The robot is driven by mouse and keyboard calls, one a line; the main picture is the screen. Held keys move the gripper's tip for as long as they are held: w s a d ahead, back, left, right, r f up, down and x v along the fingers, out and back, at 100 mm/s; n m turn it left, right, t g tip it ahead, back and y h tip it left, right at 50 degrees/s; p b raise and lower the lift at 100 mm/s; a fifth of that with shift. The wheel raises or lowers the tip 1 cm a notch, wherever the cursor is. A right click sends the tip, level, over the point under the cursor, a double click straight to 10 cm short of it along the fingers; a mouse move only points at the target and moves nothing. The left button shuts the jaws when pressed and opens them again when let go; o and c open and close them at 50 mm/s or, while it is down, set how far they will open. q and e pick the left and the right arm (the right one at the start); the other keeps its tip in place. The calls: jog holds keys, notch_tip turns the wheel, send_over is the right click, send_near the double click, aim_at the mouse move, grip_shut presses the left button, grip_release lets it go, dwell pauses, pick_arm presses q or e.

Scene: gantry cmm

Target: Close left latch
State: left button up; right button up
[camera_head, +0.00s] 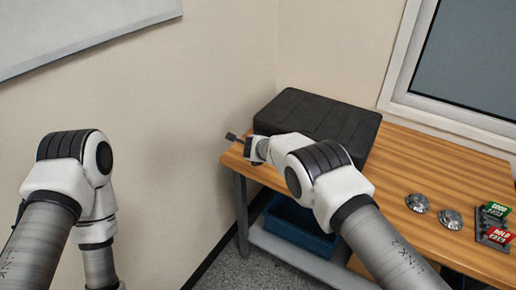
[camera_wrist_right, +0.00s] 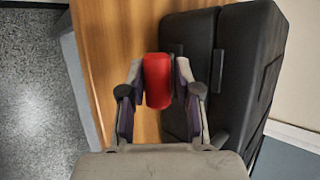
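A black case (camera_head: 322,124) lies closed at the back left of the wooden table; the right wrist view shows it on the right (camera_wrist_right: 244,80). My right gripper (camera_head: 233,138) is just left of the case, above the table's left corner. In the right wrist view, a red piece (camera_wrist_right: 158,82) shows between its two fingers (camera_wrist_right: 160,95). The fingers flank it closely, but I cannot tell whether they grip it. My left arm is at the left; its gripper is out of view.
The wooden table (camera_head: 412,165) holds two round metal parts (camera_head: 417,203) (camera_head: 451,219) and a stand with a green sign (camera_head: 495,210) and a red sign (camera_head: 498,234) at right. A blue bin (camera_head: 300,222) sits below. Walls stand behind and left.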

jog(key=shift+o, duration=0.5)
jog(key=shift+w, duration=0.1)
jog(key=shift+r, duration=0.4)
notch_tip(320, 180, up, 9)
jog(key=shift+r, duration=0.1)
